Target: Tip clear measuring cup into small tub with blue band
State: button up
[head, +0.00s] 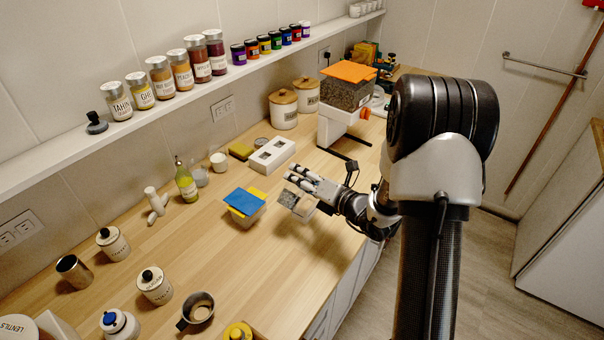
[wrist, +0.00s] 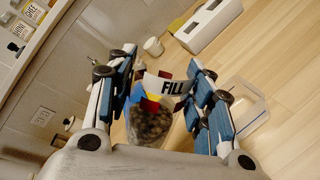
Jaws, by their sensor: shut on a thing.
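My gripper (head: 308,188) is shut on the clear measuring cup (head: 289,197), above the front part of the wooden counter. In the wrist view the cup (wrist: 152,122) sits between my fingers (wrist: 165,95), with dark, speckled contents inside and a white FILL label near it. How far the cup is tilted is hard to tell. A clear, low tub (wrist: 252,104) stands on the counter beside my right-hand finger in the wrist view, which partly covers it. In the head view the cup and gripper largely overlap the tub's area.
A container with a blue and yellow top (head: 243,202) stands just left of the cup. A white slotted box (head: 271,156), a green bottle (head: 186,181) and a white dispenser (head: 336,124) stand farther back. A metal cup (head: 197,310) and jars fill the near left. Counter between is clear.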

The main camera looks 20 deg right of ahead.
jog(key=shift+w+d+f+m+g+y+p, duration=0.1)
jog(key=shift+d+f+m+g+y+p, duration=0.15)
jog(key=shift+f+m+p, duration=0.5)
jog(key=shift+w+d+f+m+g+y+p, duration=0.1)
jog(key=shift+f+m+g+y+p, duration=0.3)
jog(key=shift+m+p, duration=0.55)
jog(key=shift+w+d+f+m+g+y+p, duration=0.15)
jog(key=shift+d+f+m+y+p, duration=0.15)
jog(key=shift+m+p, duration=0.6)
jog(key=shift+w+d+f+m+g+y+p, duration=0.2)
jog(key=shift+f+m+y+p, duration=0.2)
jog(key=shift+m+p, duration=0.5)
jog(key=shift+w+d+f+m+g+y+p, duration=0.1)
jog(key=shift+d+f+m+y+p, duration=0.2)
jog(key=shift+m+p, duration=0.6)
jog(key=shift+r+p, duration=1.65)
jog(key=shift+r, duration=0.35)
jog(key=shift+a+f, duration=0.1)
